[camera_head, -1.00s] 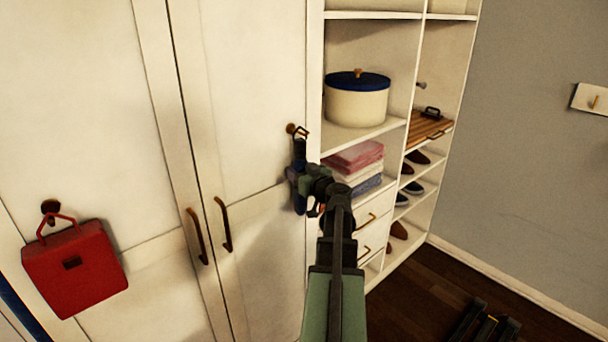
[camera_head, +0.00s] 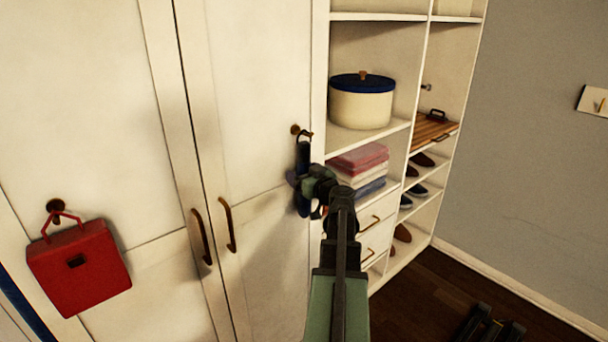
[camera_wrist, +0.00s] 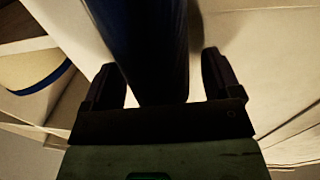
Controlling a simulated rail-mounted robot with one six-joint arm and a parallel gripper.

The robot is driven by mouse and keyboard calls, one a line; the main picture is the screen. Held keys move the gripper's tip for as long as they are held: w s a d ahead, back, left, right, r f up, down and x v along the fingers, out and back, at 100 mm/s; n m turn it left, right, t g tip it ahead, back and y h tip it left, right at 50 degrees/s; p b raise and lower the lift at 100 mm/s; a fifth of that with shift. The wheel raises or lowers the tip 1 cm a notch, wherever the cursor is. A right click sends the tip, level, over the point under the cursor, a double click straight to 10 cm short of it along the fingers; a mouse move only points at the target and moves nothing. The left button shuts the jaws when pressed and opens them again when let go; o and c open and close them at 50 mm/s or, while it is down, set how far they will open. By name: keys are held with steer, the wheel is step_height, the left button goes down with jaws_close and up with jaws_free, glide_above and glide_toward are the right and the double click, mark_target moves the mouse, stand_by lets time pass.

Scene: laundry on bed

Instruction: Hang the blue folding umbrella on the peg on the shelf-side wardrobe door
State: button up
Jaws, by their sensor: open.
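The blue folding umbrella (camera_head: 303,158) hangs upright against the shelf-side wardrobe door (camera_head: 255,90), its strap loop (camera_head: 305,135) at the brass peg (camera_head: 295,130). The loop appears to be over the peg. My gripper (camera_head: 306,186) is at the umbrella's middle and hides part of it. In the wrist view the dark blue umbrella (camera_wrist: 155,45) stands between the two fingers of my gripper (camera_wrist: 163,80). The fingers are open, with a gap visible at least on the right side.
A red bag (camera_head: 80,268) hangs on the left door's peg. Right of the door, open shelves hold a cream pot with a blue lid (camera_head: 361,103), folded towels (camera_head: 358,165) and shoes (camera_head: 417,190). Door handles (camera_head: 229,225) stick out left of my arm. Floor shows at lower right.

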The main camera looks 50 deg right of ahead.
steer(key=shift+s, duration=0.1)
steer(key=v, duration=1)
steer(key=shift+s, duration=0.3)
steer(key=shift+a, duration=0.1)
